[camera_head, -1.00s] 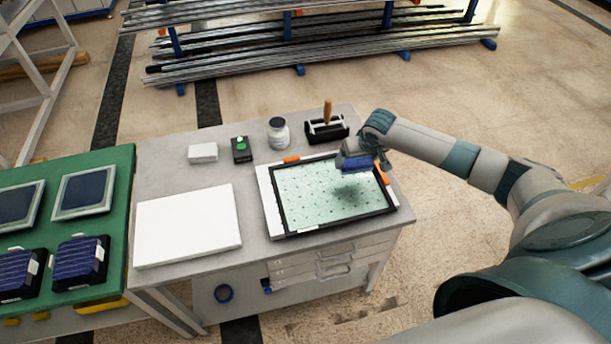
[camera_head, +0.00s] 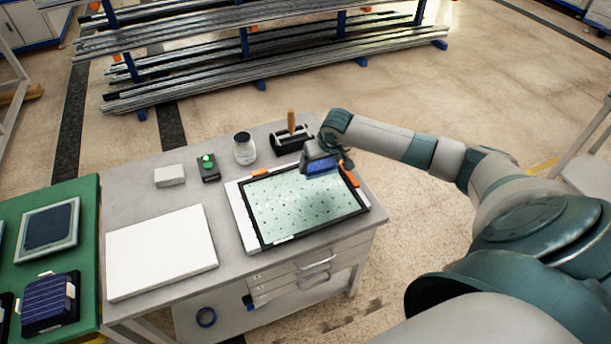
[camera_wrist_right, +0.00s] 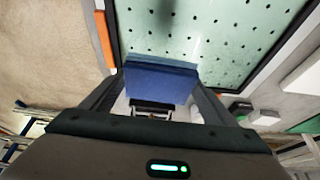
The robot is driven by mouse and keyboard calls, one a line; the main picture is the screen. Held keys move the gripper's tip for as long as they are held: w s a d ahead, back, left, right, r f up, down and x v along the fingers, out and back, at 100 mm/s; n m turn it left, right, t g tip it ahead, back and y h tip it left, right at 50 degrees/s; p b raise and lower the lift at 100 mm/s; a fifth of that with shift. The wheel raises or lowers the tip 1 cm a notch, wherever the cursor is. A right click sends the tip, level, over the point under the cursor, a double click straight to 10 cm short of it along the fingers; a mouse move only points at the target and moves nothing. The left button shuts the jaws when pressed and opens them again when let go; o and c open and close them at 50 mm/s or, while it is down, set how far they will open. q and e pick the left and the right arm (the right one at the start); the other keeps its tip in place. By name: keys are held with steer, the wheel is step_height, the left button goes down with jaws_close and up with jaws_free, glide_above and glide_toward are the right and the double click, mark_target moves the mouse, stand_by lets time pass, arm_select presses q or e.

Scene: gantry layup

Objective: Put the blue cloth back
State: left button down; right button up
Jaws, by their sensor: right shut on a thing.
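The blue cloth (camera_head: 322,168) is held by my right gripper (camera_head: 318,158) above the far right corner of the framed panel. In the right wrist view the folded blue cloth (camera_wrist_right: 160,80) sits between the fingers of the right gripper (camera_wrist_right: 155,90), which is shut on it. The panel (camera_head: 290,212) has a pale green dotted face, a black frame and orange clips, and lies on the grey workbench (camera_head: 185,235). A small gap seems to lie between cloth and panel, but I cannot tell exactly. My left gripper is out of view.
A white board (camera_head: 160,250) lies on the left. A green table (camera_head: 85,215) adjoins it.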

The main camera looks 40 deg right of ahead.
steer(key=s+a+r+n+b, duration=0.1)
steer(key=a+r+b, duration=0.2)
steer(key=a+b, duration=0.55)
steer(key=s+a+r+n+b, duration=0.1)
steer(key=a+r+b, duration=0.25)
steer(key=a, duration=0.95)
steer(key=s+a+r+y+b, duration=0.1)
steer(key=s+a+r+b, duration=0.1)
steer(key=s, duration=0.4)
steer(key=shift+a+r+n+b, duration=0.35)
steer(key=shift+a+r, duration=0.3)
steer(key=shift+a, duration=0.45)
steer(key=shift+w, duration=0.15)
